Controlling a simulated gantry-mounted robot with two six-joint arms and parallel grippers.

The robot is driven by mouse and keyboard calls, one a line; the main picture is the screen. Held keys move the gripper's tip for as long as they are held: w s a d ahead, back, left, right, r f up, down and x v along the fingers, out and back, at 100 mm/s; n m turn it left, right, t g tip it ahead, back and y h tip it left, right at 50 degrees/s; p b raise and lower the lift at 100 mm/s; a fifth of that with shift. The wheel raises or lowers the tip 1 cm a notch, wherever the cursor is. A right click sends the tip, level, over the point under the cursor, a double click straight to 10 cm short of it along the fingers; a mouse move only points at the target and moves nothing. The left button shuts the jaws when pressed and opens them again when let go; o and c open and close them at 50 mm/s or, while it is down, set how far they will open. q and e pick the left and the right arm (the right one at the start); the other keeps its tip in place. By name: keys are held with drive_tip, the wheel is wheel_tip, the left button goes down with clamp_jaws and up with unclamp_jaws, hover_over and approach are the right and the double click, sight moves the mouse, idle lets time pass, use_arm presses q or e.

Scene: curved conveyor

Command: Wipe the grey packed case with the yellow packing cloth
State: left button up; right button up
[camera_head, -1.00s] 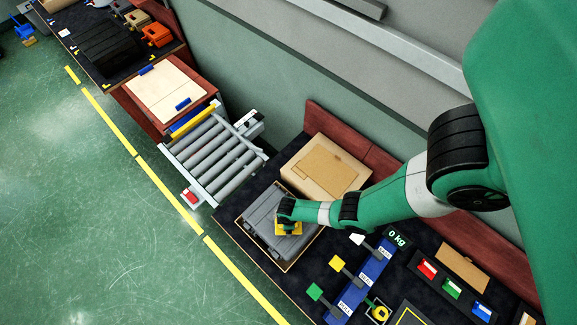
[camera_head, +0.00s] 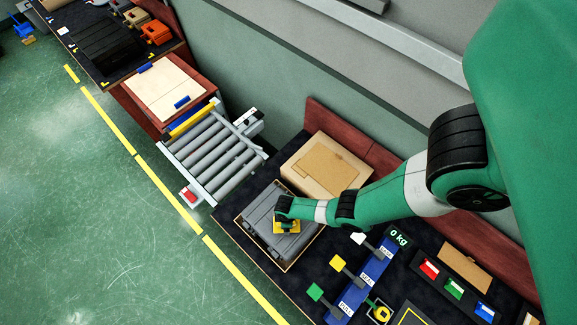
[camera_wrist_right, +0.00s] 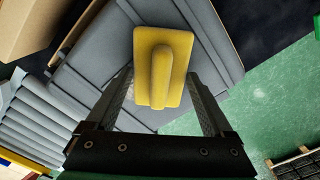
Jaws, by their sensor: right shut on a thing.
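The grey packed case (camera_head: 262,219) lies on the dark table in the head view, inside a thin light-edged outline. It also fills much of the right wrist view (camera_wrist_right: 95,85). The yellow packing cloth (camera_head: 286,227) is a flat block with a raised grip, on the right part of the case top. In the right wrist view the cloth (camera_wrist_right: 163,65) sits between the finger ends over the case. My right gripper (camera_head: 286,218) is shut on the cloth's grip; its fingers (camera_wrist_right: 160,100) show on both sides. Whether the cloth touches the lid is hard to tell. My left gripper is not in view.
A cardboard box (camera_head: 327,167) stands right behind the case. A roller conveyor (camera_head: 212,152) lies to the left. Levers with a blue base (camera_head: 362,280) and a 0 kg display (camera_head: 398,238) are to the right. Green floor lies in front.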

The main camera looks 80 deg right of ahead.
sight(272, 211)
drive_tip(key=shift+w+d, duration=0.75)
drive_tip(key=shift+w, duration=0.15)
drive_tip(key=shift+w+d+f+b, duration=0.1)
drive_tip(key=shift+w+d+b, duration=0.5)
drive_tip(key=shift+w, duration=0.2)
drive_tip(key=shift+w+d+f+b, duration=0.1)
drive_tip(key=shift+w+d+b, duration=0.35)
drive_tip(key=shift+w+d, duration=0.25)
drive_tip(key=shift+w+d+b, duration=0.4)
drive_tip(key=shift+w+d, duration=0.1)
drive_tip(key=shift+w, duration=0.3)
drive_tip(key=shift+w+d+r, duration=0.2)
drive_tip(key=shift+w+d, duration=0.05)
drive_tip(key=shift+w, duration=0.1)
